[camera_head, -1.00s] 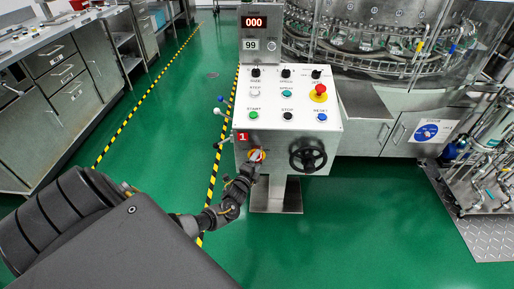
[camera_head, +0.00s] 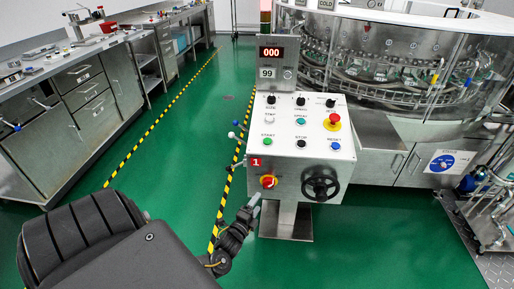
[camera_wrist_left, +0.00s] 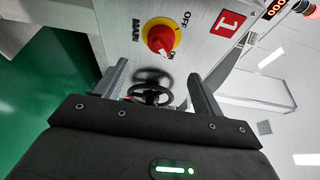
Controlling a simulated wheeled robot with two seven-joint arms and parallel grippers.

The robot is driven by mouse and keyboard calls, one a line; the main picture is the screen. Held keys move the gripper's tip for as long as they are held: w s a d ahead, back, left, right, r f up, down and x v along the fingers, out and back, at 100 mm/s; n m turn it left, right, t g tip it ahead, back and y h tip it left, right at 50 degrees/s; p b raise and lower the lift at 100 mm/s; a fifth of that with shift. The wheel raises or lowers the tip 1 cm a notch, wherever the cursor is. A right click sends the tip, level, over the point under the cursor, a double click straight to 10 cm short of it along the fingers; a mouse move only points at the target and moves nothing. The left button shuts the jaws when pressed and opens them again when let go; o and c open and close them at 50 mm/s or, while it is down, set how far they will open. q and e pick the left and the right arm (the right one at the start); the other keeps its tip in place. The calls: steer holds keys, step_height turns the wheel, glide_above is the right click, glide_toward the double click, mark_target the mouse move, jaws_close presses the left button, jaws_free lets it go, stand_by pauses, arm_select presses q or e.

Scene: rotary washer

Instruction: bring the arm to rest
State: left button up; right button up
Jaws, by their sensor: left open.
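My left gripper (camera_head: 256,203) is open and empty, just below and left of the red main switch (camera_head: 268,181) on the front of the white control box (camera_head: 300,130). In the left wrist view the gripper's two fingers (camera_wrist_left: 157,90) stand wide apart with nothing between them. There the red knob on its yellow plate (camera_wrist_left: 160,38) lies beyond the fingertips, apart from them, with OFF, MAIN and ON printed around it. My right gripper is not in view.
A black handwheel (camera_head: 320,183) sits on the box front, right of the switch. The box stands on a steel pedestal (camera_head: 287,222). The washer (camera_head: 400,80) is behind right, steel benches (camera_head: 75,110) at left. Green floor (camera_head: 165,165) is clear between.

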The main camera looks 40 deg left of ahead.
arm_select(q)
steer(key=s+d+f+n+g+h+p, duration=0.1)
steer(key=s+d+f+n+g+p, duration=0.2)
steer(key=s+f, duration=0.55)
steer(key=s+d+f+n+g+h+p, duration=0.1)
steer(key=s+f+n+g, duration=0.35)
steer(key=f, duration=0.65)
steer(key=s+d+f+n+g+p, duration=0.1)
steer(key=s+d+f+g, duration=0.2)
steer(key=s, duration=0.6)
steer(key=s+d+f+n+g+h+p, duration=0.1)
steer(key=s+d+f+n+g, duration=0.1)
steer(key=s, duration=0.8)
steer(key=s+d+f+n+g+h+p, duration=0.1)
steer(key=s+d+f+g, duration=0.3)
steer(key=s, duration=0.6)
steer(key=shift+s+d+n, duration=0.2)
steer(key=shift+d+n, duration=0.45)
steer(key=shift+d, duration=0.15)
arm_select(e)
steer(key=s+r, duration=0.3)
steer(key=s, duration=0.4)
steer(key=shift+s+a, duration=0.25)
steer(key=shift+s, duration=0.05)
arm_select(q)
steer(key=shift+a, duration=0.1)
